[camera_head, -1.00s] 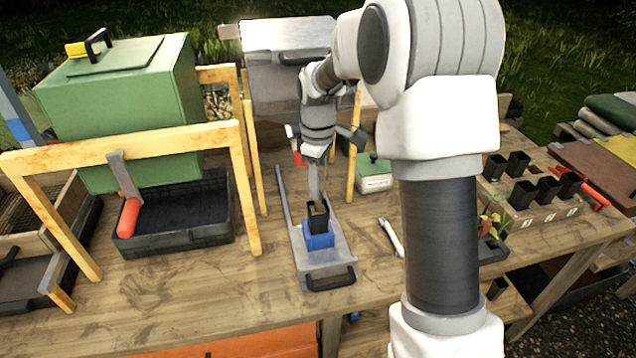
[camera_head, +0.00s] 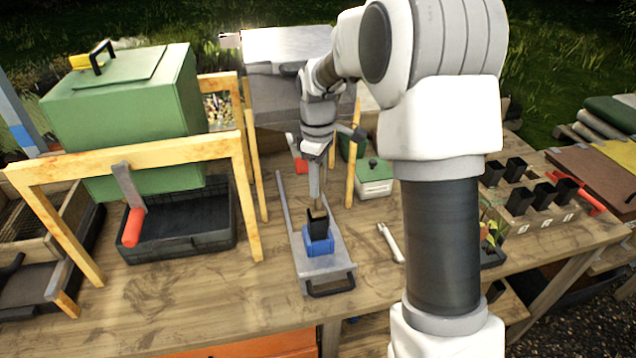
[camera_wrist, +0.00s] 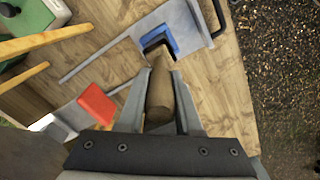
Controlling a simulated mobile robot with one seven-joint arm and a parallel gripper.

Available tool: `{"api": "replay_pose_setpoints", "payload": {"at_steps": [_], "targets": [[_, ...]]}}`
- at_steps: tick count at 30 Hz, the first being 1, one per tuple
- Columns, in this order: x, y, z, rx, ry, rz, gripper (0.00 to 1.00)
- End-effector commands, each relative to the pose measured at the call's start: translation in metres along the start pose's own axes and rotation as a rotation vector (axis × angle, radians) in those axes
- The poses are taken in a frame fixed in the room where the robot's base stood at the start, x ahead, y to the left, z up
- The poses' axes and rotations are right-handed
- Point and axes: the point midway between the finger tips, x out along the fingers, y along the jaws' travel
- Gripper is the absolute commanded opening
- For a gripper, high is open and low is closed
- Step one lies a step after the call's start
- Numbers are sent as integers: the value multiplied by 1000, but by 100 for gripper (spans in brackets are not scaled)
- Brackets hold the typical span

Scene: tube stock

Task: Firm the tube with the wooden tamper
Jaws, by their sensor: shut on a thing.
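My gripper (camera_head: 315,185) is shut on the wooden tamper and stands over the sliding tray's back half. In the wrist view, the brown tamper (camera_wrist: 159,98) lies between the two fingers of my gripper (camera_wrist: 161,75), pointing toward the tube. The black square tube (camera_head: 317,224) stands upright in a blue holder (camera_head: 319,243) on the grey metal tray (camera_head: 335,268). The tube (camera_wrist: 156,44) and blue holder (camera_wrist: 162,37) also show in the wrist view. The tamper's lower end is at the tube's mouth; I cannot tell how far in it is.
A green hopper (camera_head: 125,110) on a wooden frame stands left, over a black tray (camera_head: 190,242). A light metal tool (camera_head: 390,242) lies right of the tray. Several black tubes stand in a wooden rack (camera_head: 530,215) at right. The bench front is clear.

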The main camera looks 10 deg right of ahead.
Motion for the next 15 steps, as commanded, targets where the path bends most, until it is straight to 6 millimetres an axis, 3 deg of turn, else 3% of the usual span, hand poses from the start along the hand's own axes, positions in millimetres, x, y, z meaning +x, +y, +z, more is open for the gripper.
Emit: {"api": "replay_pose_setpoints", "payload": {"at_steps": [15], "targets": [[-35, 0, 0, 0, 1, 1, 0]]}}
